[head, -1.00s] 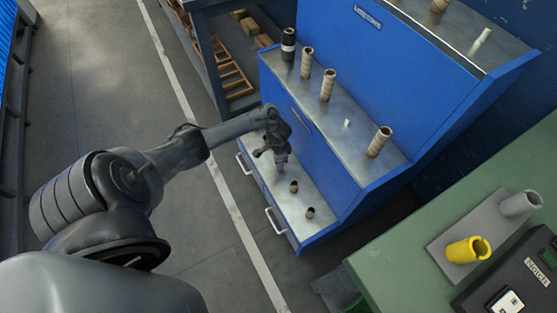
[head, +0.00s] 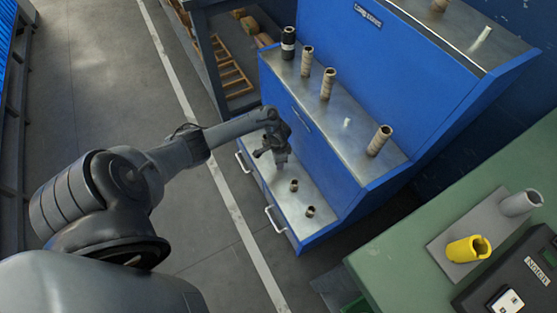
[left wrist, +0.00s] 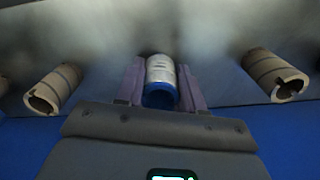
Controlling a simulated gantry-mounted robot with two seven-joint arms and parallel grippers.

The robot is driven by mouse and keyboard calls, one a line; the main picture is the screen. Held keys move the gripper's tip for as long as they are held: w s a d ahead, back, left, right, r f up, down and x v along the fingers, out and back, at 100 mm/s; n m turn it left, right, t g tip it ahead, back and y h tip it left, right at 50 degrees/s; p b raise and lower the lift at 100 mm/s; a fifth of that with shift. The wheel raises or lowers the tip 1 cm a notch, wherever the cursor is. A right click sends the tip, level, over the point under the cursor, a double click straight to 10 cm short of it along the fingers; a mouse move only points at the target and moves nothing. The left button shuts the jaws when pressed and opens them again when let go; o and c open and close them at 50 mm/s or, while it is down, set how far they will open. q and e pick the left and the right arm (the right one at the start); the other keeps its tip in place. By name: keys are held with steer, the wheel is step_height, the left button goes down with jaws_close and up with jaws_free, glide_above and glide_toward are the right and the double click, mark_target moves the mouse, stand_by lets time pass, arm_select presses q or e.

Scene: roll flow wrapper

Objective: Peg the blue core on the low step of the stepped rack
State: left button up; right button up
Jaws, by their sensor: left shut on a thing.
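The blue core (left wrist: 160,82), whitish outside with a blue end, is between the two fingers of my left gripper (left wrist: 161,88) in the left wrist view. The gripper is shut on it. In the head view my left gripper (head: 281,160) is over the far part of the low step (head: 322,231) of the blue stepped rack (head: 333,195); the core is hidden there. Whether the core sits around a peg or touches the step cannot be told. My right gripper is not in view.
The middle step holds a black roll (head: 288,43), several brown cores (head: 327,84) and a bare pale peg (head: 347,123). A green table (head: 400,270) with a yellow core (head: 467,250) is at right.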

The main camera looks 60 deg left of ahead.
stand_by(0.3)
arm_select(q)
steer(key=o, duration=1.6)
steer(key=shift+r, duration=0.1)
step_height(320, 180, up, 5)
steer(key=p, duration=0.6)
step_height(320, 180, up, 3)
steer(key=p, duration=0.3)
